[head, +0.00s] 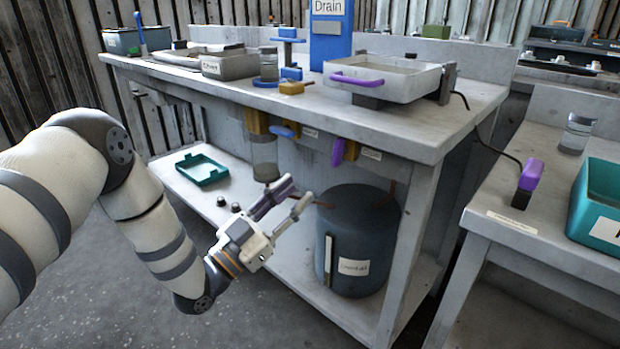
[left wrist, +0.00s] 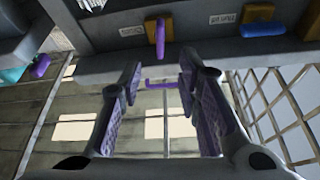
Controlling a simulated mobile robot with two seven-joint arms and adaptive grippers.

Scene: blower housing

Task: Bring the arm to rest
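My left arm (head: 150,225) comes in from the left in the head view, bent at the elbow. My left gripper (head: 292,198) is in front of the workbench, below its top and near the dark drum (head: 358,240) on the lower shelf. Its fingers are apart with nothing between them, and they also show spread in the left wrist view (left wrist: 162,90). My right gripper is not in view.
The workbench (head: 420,130) carries a tray with a purple handle (head: 362,80). Purple (head: 338,152) and blue (head: 283,132) handles hang under its front edge. A teal tray (head: 202,172) lies on the lower shelf. A side table (head: 480,222) stands at right. Floor at lower left is clear.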

